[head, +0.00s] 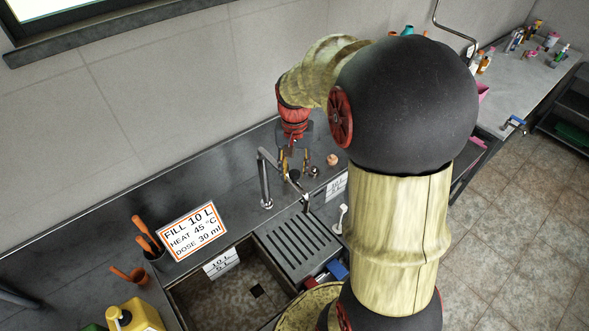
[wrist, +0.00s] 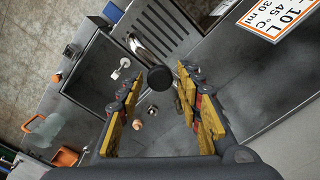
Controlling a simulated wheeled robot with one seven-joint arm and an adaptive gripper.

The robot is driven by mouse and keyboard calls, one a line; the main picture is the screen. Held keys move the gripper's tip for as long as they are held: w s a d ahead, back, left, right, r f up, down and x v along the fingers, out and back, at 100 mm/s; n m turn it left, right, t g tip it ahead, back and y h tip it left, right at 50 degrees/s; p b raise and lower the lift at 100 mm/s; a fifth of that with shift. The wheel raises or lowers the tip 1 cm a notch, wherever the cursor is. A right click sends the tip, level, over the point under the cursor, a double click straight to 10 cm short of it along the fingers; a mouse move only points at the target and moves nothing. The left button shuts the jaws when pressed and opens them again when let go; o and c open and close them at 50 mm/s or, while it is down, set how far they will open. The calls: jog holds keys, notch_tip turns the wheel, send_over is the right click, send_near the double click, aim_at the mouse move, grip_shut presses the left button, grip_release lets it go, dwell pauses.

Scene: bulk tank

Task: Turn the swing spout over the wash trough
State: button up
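The chrome swing spout (head: 266,178) rises from the back of the dark counter. Its arm reaches right and forward in the head view, its outer end near the back of the ribbed drainboard (head: 297,245). The wash trough (head: 215,290) is left of the drainboard, with a dark drain in its floor. My gripper (head: 294,163) points down close behind the spout arm.
An orange-bordered sign (head: 192,233) and a pot of orange-handled tools (head: 155,255) stand left of the spout. A yellow jug (head: 135,315) is at the lower left. A white brush-like item (head: 340,218) lies right of the drainboard. My arm hides much of the right side.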

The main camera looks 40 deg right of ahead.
grip_shut()
dwell(0.6)
